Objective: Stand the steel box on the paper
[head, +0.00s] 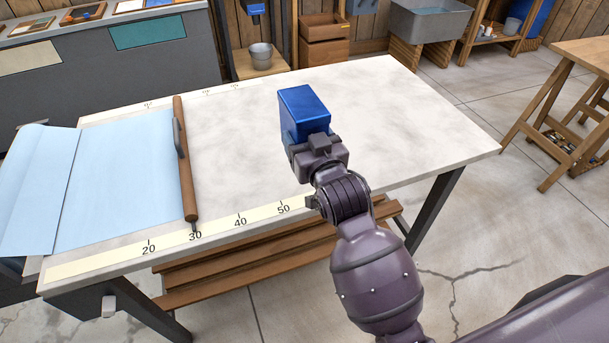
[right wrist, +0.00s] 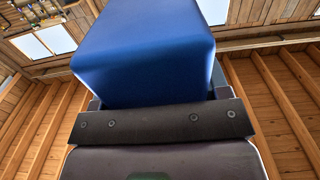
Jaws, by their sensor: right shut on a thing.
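The blue steel box (head: 303,112) is held in front of my right gripper (head: 314,146), over the pale table in the head view. My right gripper is shut on it; its fingertips are mostly hidden. In the right wrist view the box (right wrist: 145,50) fills the upper middle, beyond the dark gripper (right wrist: 160,115). The light blue paper (head: 125,170) lies on the left part of the table, apart from the box, with its left end curving over the edge. My left gripper is not in view.
A wooden bar with a handle (head: 184,165) lies along the paper's right edge. A numbered scale (head: 120,258) runs along the table's front. The white tabletop (head: 390,130) is clear around the box.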

